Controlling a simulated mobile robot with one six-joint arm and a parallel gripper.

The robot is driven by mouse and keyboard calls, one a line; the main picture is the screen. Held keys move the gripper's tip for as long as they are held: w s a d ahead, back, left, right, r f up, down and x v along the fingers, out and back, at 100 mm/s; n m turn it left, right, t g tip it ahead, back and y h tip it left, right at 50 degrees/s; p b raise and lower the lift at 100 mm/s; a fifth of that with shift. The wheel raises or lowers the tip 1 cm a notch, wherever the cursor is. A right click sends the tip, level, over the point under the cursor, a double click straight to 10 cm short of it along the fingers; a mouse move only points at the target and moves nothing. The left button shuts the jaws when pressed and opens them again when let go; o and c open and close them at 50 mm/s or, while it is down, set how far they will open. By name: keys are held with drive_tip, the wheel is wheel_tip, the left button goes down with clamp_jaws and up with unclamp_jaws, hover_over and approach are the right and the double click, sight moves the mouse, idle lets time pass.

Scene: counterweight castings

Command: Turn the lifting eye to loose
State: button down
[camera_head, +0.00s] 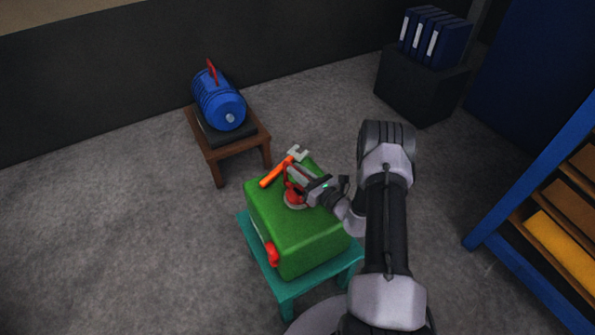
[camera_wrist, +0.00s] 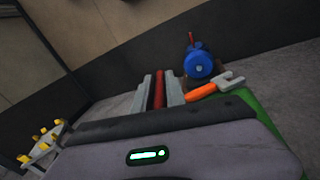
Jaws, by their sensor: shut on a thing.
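The red lifting eye (camera_head: 289,190) stands on a pale round base on top of the green casting (camera_head: 285,228). My gripper (camera_head: 297,178) reaches in from the right and is shut on the eye. In the wrist view the red eye (camera_wrist: 158,92) shows as a narrow strip between the two grey fingers. The gripper hides part of the eye. The green casting rests on a teal stand (camera_head: 285,290). A second red part (camera_head: 272,253) sits on the casting's near left side.
An orange-handled wrench (camera_head: 275,173) lies on the casting close behind the eye; it also shows in the wrist view (camera_wrist: 204,92). A blue motor (camera_head: 219,100) with a red eye stands on a brown stool (camera_head: 240,145). A blue shelf (camera_head: 520,170) is at right. Floor at left is clear.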

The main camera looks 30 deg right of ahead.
idle(0.4)
drive_tip(key=shift+m+h+p, duration=0.35)
drive_tip(key=shift+m+h, duration=0.35)
drive_tip(key=shift+h, duration=0.4)
drive_tip(key=c, duration=1.4)
unclamp_jaws()
drive_tip(key=s+d+p, duration=0.3)
drive_tip(key=s+p, duration=0.1)
drive_tip(key=s, duration=1.3)
